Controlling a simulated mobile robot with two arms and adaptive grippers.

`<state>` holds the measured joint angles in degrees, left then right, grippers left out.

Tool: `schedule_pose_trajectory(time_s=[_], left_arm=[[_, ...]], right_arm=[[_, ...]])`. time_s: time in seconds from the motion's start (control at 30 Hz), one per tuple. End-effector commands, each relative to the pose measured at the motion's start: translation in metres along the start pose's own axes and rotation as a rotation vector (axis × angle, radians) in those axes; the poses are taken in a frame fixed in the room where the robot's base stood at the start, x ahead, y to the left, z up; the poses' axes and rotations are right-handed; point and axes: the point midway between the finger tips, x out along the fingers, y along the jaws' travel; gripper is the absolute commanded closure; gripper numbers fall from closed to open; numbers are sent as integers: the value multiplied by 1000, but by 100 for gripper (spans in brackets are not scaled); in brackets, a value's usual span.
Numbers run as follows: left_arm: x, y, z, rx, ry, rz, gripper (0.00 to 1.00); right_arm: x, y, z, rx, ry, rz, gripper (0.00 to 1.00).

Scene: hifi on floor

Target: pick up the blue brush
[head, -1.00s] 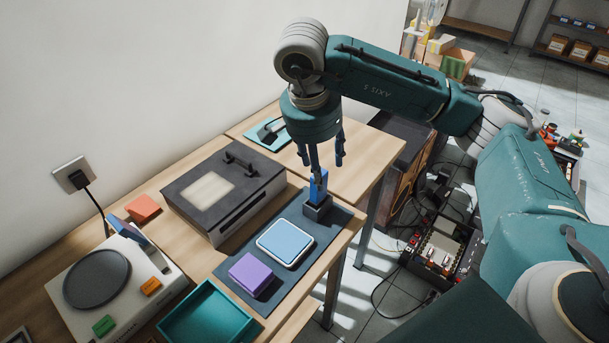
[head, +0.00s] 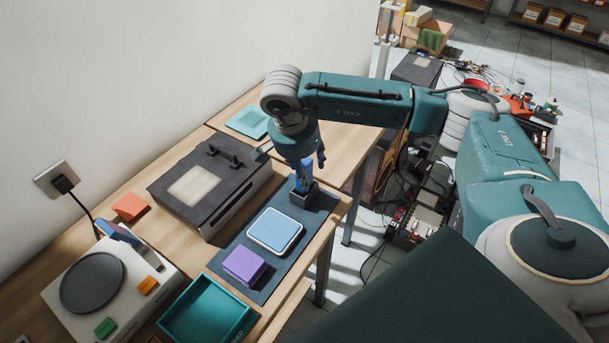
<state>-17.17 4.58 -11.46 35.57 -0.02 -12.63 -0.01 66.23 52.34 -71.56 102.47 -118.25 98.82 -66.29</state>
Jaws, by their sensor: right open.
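The blue brush (head: 300,184) stands upright in a small dark holder (head: 306,198) at the far end of the dark mat. My right gripper (head: 304,180) comes down over the brush from above. Its fingers are open, with their tips low around the upper part of the brush. The fingers partly hide the brush, and I cannot tell whether they touch it. My left gripper is not in view.
On the dark mat (head: 233,280) lie a light-blue pad (head: 274,231) and a purple block (head: 244,265). A dark-topped box (head: 161,187) stands left of the holder. A teal tray (head: 252,318) and a record player (head: 145,263) are nearer. The wall is behind the table.

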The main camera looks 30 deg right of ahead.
Motion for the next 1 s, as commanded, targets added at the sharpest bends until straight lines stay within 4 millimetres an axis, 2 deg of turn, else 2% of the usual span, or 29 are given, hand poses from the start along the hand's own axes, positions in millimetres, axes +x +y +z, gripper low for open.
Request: schedule_pose_trajectory(time_s=[0.3,0.53,0.87,1.0], left_arm=[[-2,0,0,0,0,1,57],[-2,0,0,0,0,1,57],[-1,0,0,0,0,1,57],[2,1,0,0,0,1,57]], right_arm=[[7,0,0,-1,1,-1,51],[6,0,0,-1,0,-1,97],[5,0,0,-1,0,-2,98],[-3,-1,-2,0,0,-4,98]])
